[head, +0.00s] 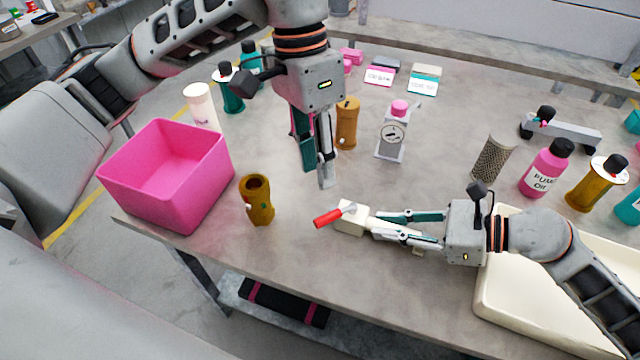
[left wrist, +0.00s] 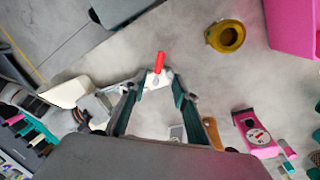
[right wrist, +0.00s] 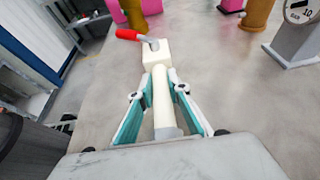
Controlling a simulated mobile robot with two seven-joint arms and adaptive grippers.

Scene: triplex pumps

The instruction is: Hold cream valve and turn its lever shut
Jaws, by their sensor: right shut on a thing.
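The cream valve (head: 351,218) has a square cream body, a cream pipe and a red lever (head: 329,218) on a metal stem. In the head view the lever points left, away from the pipe. My right gripper (head: 376,224) is shut on the valve's pipe; in the right wrist view the pipe (right wrist: 161,100) lies between its fingers. My left gripper (head: 325,184) hangs above the table, behind and above the valve, apart from the lever. In the left wrist view its fingers (left wrist: 158,90) are spread and empty, with the red lever (left wrist: 160,63) showing beyond them.
A pink bin (head: 165,175) and a brown hollow cylinder (head: 257,200) stand left of the valve. A cream tray (head: 530,300) lies under my right arm. A dial gauge (head: 391,135) and an orange-brown bottle (head: 347,122) stand behind. The table in front of the valve is clear.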

